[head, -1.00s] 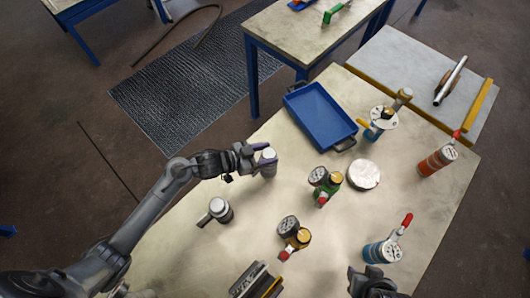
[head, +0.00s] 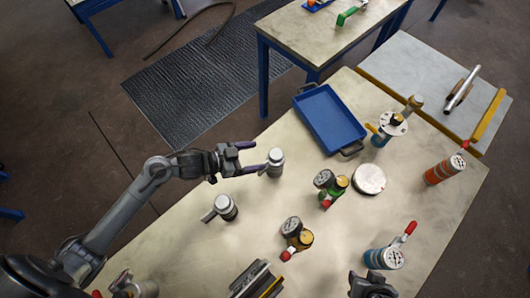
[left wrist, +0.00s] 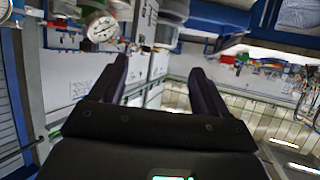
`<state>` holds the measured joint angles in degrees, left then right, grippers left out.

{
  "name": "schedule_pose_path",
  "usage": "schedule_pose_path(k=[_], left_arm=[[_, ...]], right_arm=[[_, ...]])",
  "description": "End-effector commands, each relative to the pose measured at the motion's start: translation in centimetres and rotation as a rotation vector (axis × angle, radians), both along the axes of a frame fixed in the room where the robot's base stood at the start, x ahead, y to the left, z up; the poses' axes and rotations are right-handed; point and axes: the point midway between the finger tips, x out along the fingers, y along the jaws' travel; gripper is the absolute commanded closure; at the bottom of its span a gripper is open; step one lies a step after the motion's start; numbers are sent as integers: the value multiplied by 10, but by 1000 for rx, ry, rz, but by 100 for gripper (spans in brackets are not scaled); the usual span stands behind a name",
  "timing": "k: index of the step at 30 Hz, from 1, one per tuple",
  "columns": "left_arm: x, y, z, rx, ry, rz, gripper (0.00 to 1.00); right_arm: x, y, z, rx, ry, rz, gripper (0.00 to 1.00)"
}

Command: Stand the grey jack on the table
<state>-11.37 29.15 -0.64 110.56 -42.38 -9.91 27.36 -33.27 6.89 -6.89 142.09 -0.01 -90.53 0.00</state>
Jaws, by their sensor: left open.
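A small grey cylinder with a pale round top (head: 275,160), which looks like the grey jack, stands upright on the pale table (head: 190,252). My left gripper (head: 259,157) is open just left of it, its fingertips close to its side; whether they touch I cannot tell. In the left wrist view the two dark fingers (left wrist: 157,78) are spread with nothing between them. A similar grey cylinder with a side handle (head: 226,207) stands nearer me. My right gripper (head: 370,284) shows only partly at the bottom edge, its jaws unclear.
A blue tray (head: 298,102), a pale round disc (head: 369,179), green (head: 331,188) and yellow (head: 296,236) gauge fittings, and red (head: 444,170) and blue (head: 384,257) cylinders stand to the right. A dark slotted block (head: 255,281) lies at the front. The table's left part is fairly clear.

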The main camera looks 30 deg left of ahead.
Motion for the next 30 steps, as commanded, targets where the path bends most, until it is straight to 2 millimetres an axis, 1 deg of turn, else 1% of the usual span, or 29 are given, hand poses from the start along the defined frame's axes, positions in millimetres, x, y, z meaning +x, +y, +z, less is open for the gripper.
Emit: schedule_pose_path(k=[1, 3, 9, 14, 30], left_arm=[[-7, 6, 4, 3, 2, 0, 24], [-14, 12, 8, 4, 2, -3, 24], [-28, 25, 15, 2, 1, -1, 24], [-32, 29, 18, -1, 1, -2, 24], [-32, 29, 18, 0, 0, -1, 24]], right_arm=[[0, 0, 1, 0, 0, 0, 60], [0, 0, 2, 0, 0, 0, 60], [0, 0, 3, 0, 0, 0, 60], [0, 0, 4, 0, 0, 0, 60], [1, 0, 4, -1, -2, 0, 60]])
